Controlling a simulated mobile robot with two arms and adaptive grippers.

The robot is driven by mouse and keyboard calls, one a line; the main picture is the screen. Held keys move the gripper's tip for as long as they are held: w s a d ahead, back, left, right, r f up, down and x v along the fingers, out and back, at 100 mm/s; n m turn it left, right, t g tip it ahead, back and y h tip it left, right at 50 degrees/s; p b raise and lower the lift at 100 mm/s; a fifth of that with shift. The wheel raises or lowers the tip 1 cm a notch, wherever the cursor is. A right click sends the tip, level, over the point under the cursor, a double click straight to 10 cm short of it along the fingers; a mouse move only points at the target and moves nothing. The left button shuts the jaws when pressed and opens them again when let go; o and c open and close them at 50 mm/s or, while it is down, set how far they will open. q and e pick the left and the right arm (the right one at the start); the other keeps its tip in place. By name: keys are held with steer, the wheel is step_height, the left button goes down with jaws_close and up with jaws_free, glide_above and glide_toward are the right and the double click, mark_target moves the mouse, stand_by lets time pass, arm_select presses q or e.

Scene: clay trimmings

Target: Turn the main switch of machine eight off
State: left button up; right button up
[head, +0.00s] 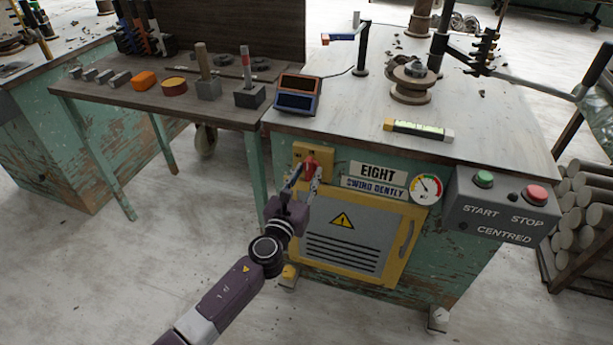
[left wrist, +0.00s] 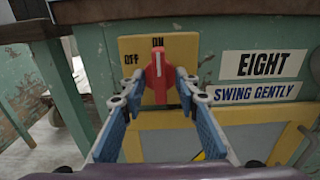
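The main switch (head: 309,168) is a red handle on a yellow plate on the front of the green machine marked EIGHT (head: 377,172). In the left wrist view the red handle (left wrist: 157,77) stands upright, its white mark pointing up at ON; OFF is at its upper left. My left gripper (head: 302,178) is in front of the switch. In the left wrist view its blue-padded fingers (left wrist: 157,88) are open, one on each side of the handle, with gaps visible on both sides. My right gripper is not in view.
A grey START and STOP box (head: 505,206) juts out at the right of the machine front. A yellow-framed vented door (head: 347,240) is below the switch. A brown side table (head: 150,112) with blocks and tools stands close on the left.

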arm_select(q)
steer(key=shift+c, duration=0.4)
jaws_close()
